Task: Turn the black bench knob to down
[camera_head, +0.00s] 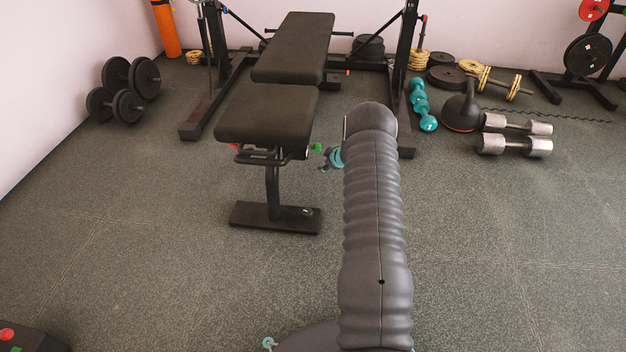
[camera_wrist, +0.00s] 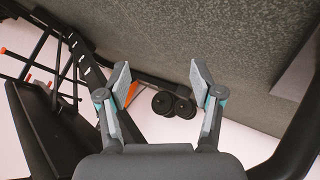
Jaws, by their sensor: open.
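The black bench has a padded seat (camera_head: 268,115) and a longer backrest (camera_head: 295,47) in the head view. Black bars and fittings (camera_head: 262,157) show under the seat's front edge, but I cannot make out which one is the knob or how it is turned. My gripper (camera_wrist: 160,72) is open in the wrist view, with nothing between its fingers. In the head view my arm hides most of it; a small teal and dark part shows just right of the seat. A small green piece (camera_head: 317,147) sits between that part and the seat.
The bench's foot plate (camera_head: 275,217) rests on the floor. A black rack upright (camera_head: 404,60) stands behind my arm. Black dumbbells (camera_head: 131,90) lie at left, and silver dumbbells (camera_head: 514,146) and a kettlebell (camera_head: 462,110) at right.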

